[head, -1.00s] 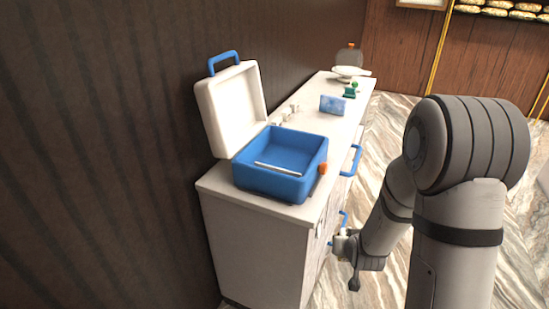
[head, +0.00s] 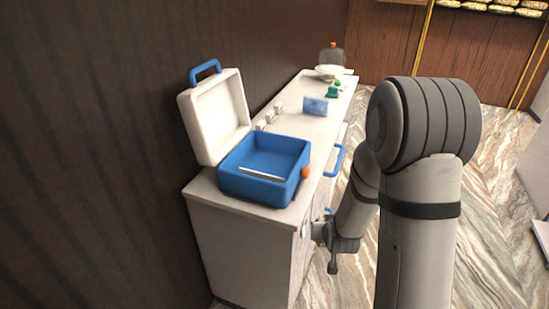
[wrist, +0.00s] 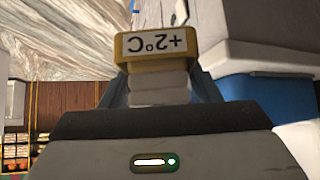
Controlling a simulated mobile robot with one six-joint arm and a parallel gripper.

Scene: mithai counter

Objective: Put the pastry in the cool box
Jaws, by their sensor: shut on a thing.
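The cool box (head: 227,185) is blue with a white lid (head: 212,117) standing open. It sits at the near end of the counter, with a pale bar across its front inside. My gripper (head: 318,231) is low beside the counter's front, below and to the right of the box. In the wrist view it is shut on a white, ridged thing (wrist: 158,88) with a yellow-framed end (wrist: 157,47) reading "+2°C" upside down. I cannot tell whether this is the pastry. A blue surface, likely the box, also shows at the right of the wrist view (wrist: 265,98).
The counter top (head: 290,128) holds small white pieces (head: 264,121), a blue-white pack (head: 315,105), a green item (head: 333,90) and a white dish (head: 331,72). A blue handle (head: 335,160) juts from its front. A dark wall (head: 90,150) stands behind. Marble floor is clear to the right.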

